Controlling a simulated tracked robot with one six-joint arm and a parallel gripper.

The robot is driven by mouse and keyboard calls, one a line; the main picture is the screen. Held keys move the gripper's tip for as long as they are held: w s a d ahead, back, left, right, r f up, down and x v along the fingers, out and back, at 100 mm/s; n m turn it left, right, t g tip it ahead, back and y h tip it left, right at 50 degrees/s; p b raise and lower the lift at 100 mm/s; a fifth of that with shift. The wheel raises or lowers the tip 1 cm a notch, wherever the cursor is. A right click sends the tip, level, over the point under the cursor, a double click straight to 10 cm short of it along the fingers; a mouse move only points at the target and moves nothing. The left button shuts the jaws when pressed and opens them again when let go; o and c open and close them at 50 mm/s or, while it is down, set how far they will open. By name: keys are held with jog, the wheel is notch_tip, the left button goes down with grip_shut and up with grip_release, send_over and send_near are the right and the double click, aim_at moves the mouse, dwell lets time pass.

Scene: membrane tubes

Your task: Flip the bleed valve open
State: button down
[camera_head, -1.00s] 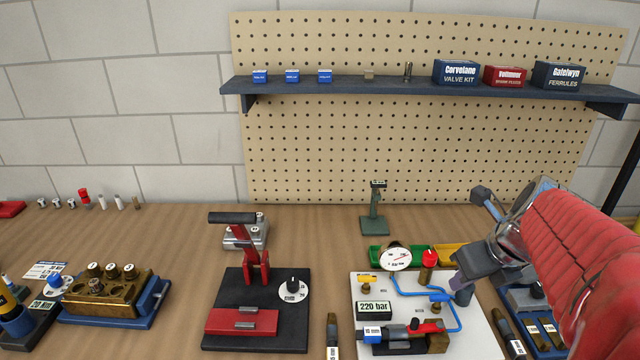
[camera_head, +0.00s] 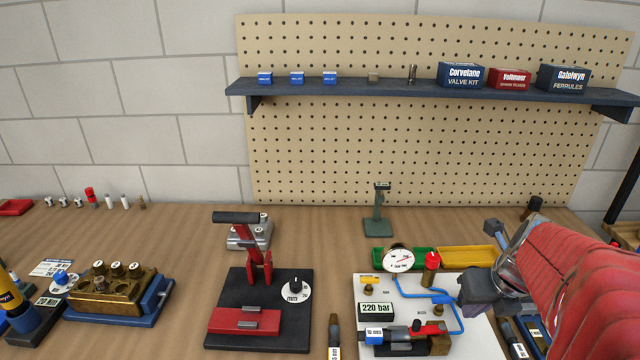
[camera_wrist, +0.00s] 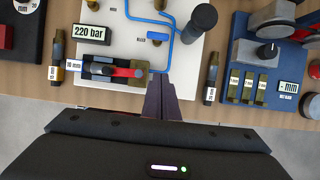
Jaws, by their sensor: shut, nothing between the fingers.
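The white test panel (camera_head: 372,345) carries a round gauge (camera_head: 397,259), a "220 bar" display and blue tubing. A red knob (camera_head: 432,262) stands at its back. A small blue handle (camera_wrist: 157,36) sits on the tubing, and a red lever (camera_wrist: 130,72) lies along the brass fitting at the front. In the head view my gripper (camera_head: 476,291) covers the panel's right side.
A grey upright cylinder (camera_wrist: 200,17) rises from the panel. Dark tools (camera_wrist: 211,78) lie beside the panel, and a blue tray (camera_wrist: 241,95) with brass pieces stands farther right. A red lever press (camera_head: 256,270) is left. Green and yellow bins (camera_head: 467,257) stand behind the panel.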

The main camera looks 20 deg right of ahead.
aim_at(441, 303)
jog(key=x, duration=0.7)
jog(key=shift+w+f, duration=0.1)
jog(key=shift+f, duration=0.3)
jog(key=shift+w+d, duration=0.15)
jog(key=shift+w, duration=0.4)
jog(key=shift+w+d, duration=0.2)
jog(key=shift+w, duration=0.35)
jog(key=shift+w+d+r, duration=0.1)
jog(key=shift+w+d, duration=0.15)
jog(key=shift+w, duration=0.6)
jog(key=shift+w, duration=0.1)
jog(key=shift+d, duration=0.1)
